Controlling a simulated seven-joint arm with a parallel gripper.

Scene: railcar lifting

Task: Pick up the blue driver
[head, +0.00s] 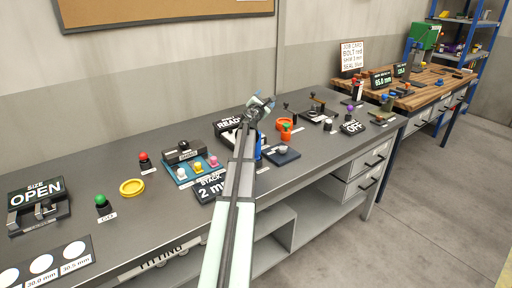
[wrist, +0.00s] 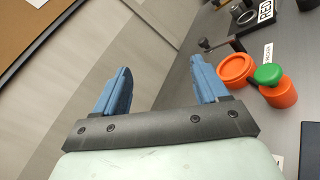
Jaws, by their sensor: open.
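My gripper (head: 262,103) is raised over the far side of the grey bench. It also shows in the wrist view (wrist: 160,78), with its two blue fingers apart and nothing between them. In the head view, a small upright blue thing (head: 259,147) shows beside my arm, just below the gripper. It may be the blue driver, but my arm partly hides it and I cannot tell for sure. No blue driver shows in the wrist view, where the fingers point toward the wall and bench.
An orange dish (wrist: 236,68) and an orange cylinder with a green knob (wrist: 280,92) stand right of the fingers. A READY sign (head: 229,124), a STACK sign (head: 210,188) and a teal knob panel (head: 190,170) are near my arm. The wooden bench (head: 420,95) stands at the right.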

